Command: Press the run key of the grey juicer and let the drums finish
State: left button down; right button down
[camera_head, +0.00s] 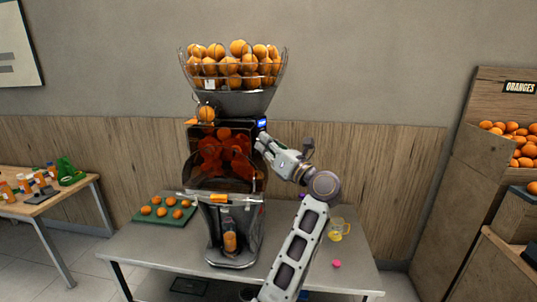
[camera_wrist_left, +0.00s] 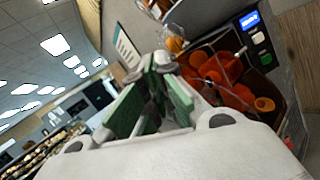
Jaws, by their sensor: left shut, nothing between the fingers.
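The grey juicer (camera_head: 225,190) stands on the table with a wire basket full of oranges on top. Orange-red drums (camera_head: 225,152) show behind its front cover, and in the left wrist view (camera_wrist_left: 222,80). My left gripper (camera_head: 262,142) is shut and empty, just below and close to the panel; contact cannot be told. Its fingers show green pads in the wrist view (camera_wrist_left: 150,95). My right gripper is not in view.
A bottle (camera_head: 230,242) with orange contents stands in the juicer's lower bay. A green board (camera_head: 150,220) with several oranges lies left. A wooden orange stand (camera_head: 470,150) is at far right.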

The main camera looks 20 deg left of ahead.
pick_arm(q)
jog(key=s+a+f+n+g+h, duration=0.1)
jog(key=s+a+f+n+g, duration=0.1)
jog(key=s+f+n+g, duration=0.1)
notch_tip(320, 180, down, 3)
jog(key=shift+r+n+g, duration=0.15)
jog(key=shift+n+g, duration=0.45)
jog(key=shift+n, duration=0.5)
jog(key=shift+s+r, duration=0.1)
